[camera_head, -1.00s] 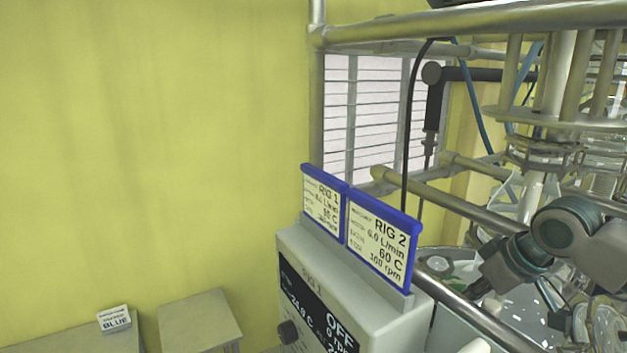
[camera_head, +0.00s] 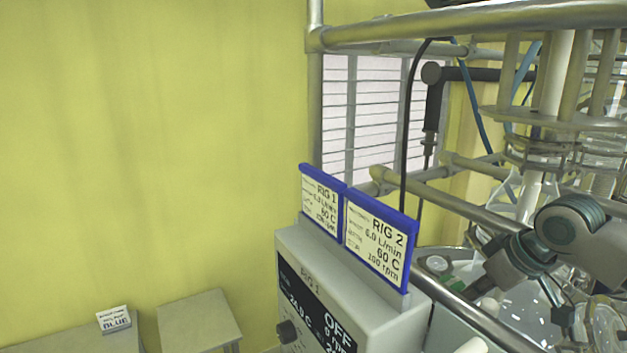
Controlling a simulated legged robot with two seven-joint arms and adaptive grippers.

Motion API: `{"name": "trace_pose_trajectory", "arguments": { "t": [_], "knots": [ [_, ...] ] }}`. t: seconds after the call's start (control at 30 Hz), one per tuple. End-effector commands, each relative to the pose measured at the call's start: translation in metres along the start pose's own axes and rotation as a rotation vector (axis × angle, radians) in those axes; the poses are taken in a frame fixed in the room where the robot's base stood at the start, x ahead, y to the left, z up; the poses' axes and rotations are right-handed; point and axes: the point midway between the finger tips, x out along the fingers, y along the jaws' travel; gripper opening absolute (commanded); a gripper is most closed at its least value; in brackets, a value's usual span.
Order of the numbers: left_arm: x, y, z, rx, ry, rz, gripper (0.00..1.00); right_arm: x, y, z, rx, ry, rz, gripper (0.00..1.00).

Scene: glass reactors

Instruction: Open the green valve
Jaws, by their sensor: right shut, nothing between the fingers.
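My left gripper is out of view.
A controller box (camera_head: 345,290) reading OFF stands left of the rig, with blue-framed RIG 1 (camera_head: 322,202) and RIG 2 (camera_head: 377,240) signs on it. Metal rails (camera_head: 450,199) cross before the glassware. A stool (camera_head: 195,318) and a BLUE label (camera_head: 114,320) are lower left.

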Motion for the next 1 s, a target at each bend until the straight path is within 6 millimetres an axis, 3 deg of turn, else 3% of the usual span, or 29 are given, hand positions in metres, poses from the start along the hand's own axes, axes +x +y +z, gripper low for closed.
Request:
{"name": "trace_pose_trajectory", "arguments": {
  "t": [0.6,1.0],
  "knots": [
    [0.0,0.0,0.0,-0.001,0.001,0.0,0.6,0.001,0.018,-0.002,0.0,0.0,0.0,0.0],
    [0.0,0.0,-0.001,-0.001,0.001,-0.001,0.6,0.002,0.019,-0.004,0.0,0.001,0.0,0.0]
  ]
}}
